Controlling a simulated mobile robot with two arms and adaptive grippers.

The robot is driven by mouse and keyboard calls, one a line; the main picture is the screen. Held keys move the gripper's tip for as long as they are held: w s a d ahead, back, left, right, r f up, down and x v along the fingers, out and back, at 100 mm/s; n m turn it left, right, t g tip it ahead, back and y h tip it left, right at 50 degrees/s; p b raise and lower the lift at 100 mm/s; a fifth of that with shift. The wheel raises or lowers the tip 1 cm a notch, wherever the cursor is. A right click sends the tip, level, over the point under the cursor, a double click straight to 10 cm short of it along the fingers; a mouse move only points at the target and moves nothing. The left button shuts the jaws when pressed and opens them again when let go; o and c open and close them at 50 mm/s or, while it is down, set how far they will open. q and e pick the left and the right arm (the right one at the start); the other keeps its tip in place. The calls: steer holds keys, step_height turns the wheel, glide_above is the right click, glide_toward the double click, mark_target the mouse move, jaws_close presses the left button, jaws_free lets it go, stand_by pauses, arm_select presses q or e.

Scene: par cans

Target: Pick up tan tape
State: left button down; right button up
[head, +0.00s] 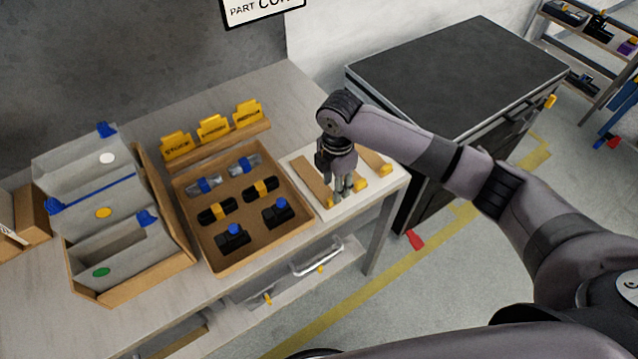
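Tan strips, which look like the tan tape, lie on a white board (296,160) at the right end of the table. One tan strip (311,180) is left of my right gripper and another tan strip (374,160) is right of it. Yellow ends show at the front of the strips, including a yellow piece (360,184) beside the fingers. My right gripper (343,191) points down over the middle of the board, and its arm comes in from the right. It hides what lies directly beneath it. Whether its fingers hold anything is unclear. My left gripper is out of view.
A shallow cardboard tray (247,264) with several black and silver parts stands left of the board. Yellow cards (213,128) stand in a holder behind it. Grey bins (85,175) are farther left. A dark-topped cabinet (460,70) stands right of the table.

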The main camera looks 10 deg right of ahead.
steer(key=shift+f, duration=0.6)
step_height(320, 180, down, 4)
steer(key=shift+w+d+f+p, duration=0.1)
steer(key=shift+w+f+p, duration=0.1)
steer(key=shift+p, duration=0.5)
steer(key=shift+s, duration=0.1)
steer(key=shift+c, duration=0.2)
jaws_close()
